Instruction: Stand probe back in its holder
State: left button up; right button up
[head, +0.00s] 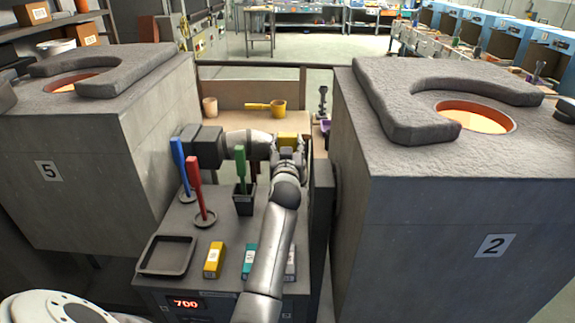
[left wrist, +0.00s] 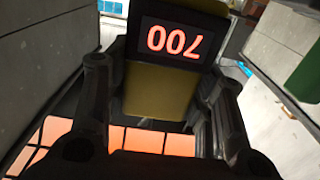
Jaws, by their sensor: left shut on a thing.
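The probe (left wrist: 160,92), a yellow body with a black end and a red 700 display, sits between the two dark fingers of my left gripper (left wrist: 157,70) in the left wrist view. The gripper is shut on it, and the digits appear upside down. My right gripper is not in view.
On the grey bench, blue (head: 179,160), red (head: 196,183) and green (head: 240,160) handles stand upright. An empty tray (head: 140,268) and a yellow block (head: 214,260) lie in front. Furnaces 5 (head: 105,180) and 2 (head: 440,215) flank the bench closely.

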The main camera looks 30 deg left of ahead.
pick_arm(q)
jog(key=shift+f, duration=0.4)
notch_tip(320, 180, down, 4)
jog(key=shift+w+r, duration=0.1)
jog(key=shift+r, duration=0.15)
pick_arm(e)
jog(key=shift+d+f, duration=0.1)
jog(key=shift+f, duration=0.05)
pick_arm(q)
jog(key=o, duration=1)
jog(key=shift+f, duration=0.1)
jog(key=shift+o, duration=0.2)
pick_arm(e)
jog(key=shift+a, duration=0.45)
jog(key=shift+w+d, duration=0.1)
